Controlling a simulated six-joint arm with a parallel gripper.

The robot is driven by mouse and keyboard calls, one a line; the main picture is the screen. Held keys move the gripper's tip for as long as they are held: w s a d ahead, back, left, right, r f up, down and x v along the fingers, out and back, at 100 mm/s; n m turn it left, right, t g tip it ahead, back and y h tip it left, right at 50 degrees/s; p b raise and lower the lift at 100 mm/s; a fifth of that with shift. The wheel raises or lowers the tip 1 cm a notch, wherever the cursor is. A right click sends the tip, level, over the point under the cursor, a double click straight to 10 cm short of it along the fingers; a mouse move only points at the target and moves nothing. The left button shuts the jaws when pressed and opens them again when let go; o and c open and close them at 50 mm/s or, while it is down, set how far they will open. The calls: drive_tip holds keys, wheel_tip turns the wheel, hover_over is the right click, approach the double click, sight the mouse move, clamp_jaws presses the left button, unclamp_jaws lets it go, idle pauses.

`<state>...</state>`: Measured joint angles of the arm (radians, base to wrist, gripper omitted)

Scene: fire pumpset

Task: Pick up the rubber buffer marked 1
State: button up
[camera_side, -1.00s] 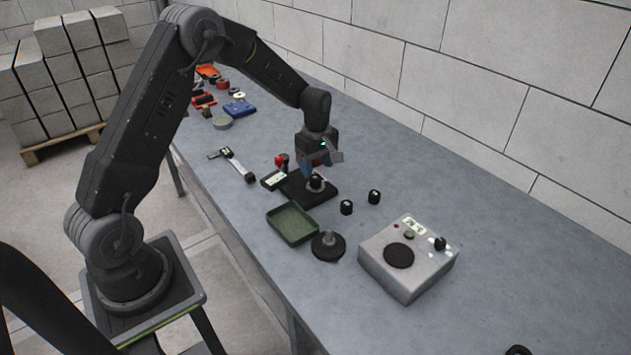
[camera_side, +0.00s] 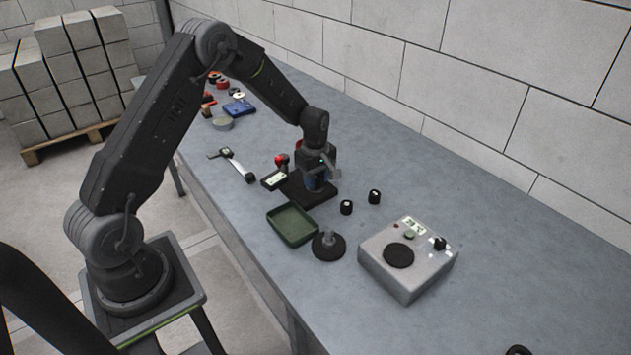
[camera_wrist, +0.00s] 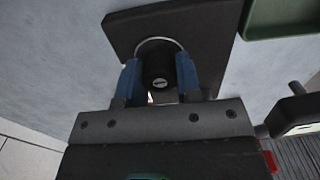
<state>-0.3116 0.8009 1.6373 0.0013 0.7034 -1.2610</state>
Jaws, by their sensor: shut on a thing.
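My gripper (camera_side: 319,183) is low over a black base plate (camera_side: 308,199), at the middle of the bench. In the wrist view its two blue fingers (camera_wrist: 158,62) are shut on a black cylindrical rubber buffer (camera_wrist: 156,67), one finger on each side. A small white mark shows on the buffer's end, but I cannot read it. A pale ring shows around the buffer on the plate. In the side view the fingers hide the held buffer. Two other black buffers with pale tops, one (camera_side: 346,207) and another (camera_side: 374,197), stand on the bench to the right.
A green tray (camera_side: 292,224) and a black round-based stand (camera_side: 328,246) are in front. A grey box with a black disc (camera_side: 408,260) stands at the right. A meter (camera_side: 274,180) and a caliper-like tool (camera_side: 232,165) lie left. Bare bench lies behind the buffers.

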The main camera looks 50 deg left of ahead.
drive_tip(key=c, duration=0.4)
